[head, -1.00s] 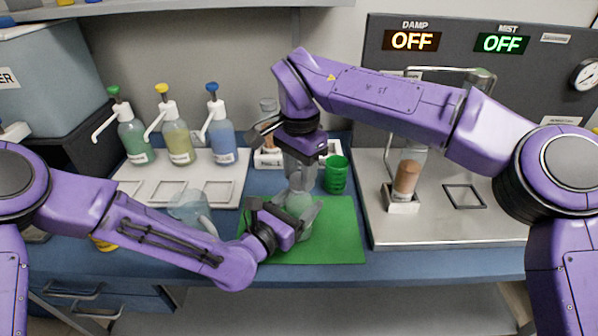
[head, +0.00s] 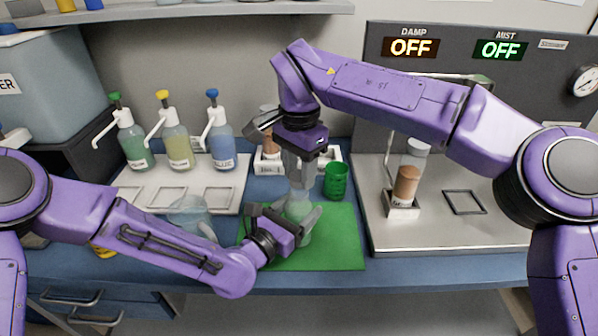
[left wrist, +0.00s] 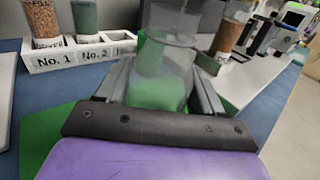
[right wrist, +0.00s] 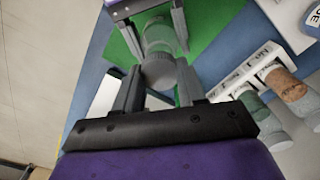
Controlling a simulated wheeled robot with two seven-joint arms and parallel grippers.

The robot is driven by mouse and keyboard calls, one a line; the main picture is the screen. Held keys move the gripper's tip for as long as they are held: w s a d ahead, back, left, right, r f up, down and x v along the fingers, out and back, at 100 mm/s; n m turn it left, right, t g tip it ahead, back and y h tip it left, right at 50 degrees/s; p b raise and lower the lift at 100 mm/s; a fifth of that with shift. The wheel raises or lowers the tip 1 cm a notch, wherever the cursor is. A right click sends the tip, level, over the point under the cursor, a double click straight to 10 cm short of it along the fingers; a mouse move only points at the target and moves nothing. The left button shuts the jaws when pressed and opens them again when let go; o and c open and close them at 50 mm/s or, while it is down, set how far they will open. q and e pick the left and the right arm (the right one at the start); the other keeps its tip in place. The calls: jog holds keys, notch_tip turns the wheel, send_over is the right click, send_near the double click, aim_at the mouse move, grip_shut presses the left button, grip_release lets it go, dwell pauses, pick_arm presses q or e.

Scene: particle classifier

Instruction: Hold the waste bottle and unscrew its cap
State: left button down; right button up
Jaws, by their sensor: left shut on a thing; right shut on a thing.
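The waste bottle (head: 300,209) is clear, looks greenish against the mat, and stands upright over the green mat (head: 340,250). My left gripper (head: 305,226) is shut on the bottle's body from the side; the bottle also shows between its fingers in the left wrist view (left wrist: 160,92). My right gripper (head: 300,178) comes from above and is shut on the bottle's grey ribbed cap (right wrist: 159,72), seen between its fingers in the right wrist view. The cap is at the bottle's top; I cannot tell how far it is turned. Its far side is hidden.
A green cup (head: 336,181) stands just right of the grippers. A clear jug (head: 190,213) is left of the mat, near my left arm. Pump bottles (head: 178,145) stand on a white tray at the left. A metal plate (head: 470,235) lies at the right.

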aim_at(299, 175)
jog(key=shift+r, duration=2)
pick_arm(q)
jog(key=shift+c, duration=0.3)
grip_release()
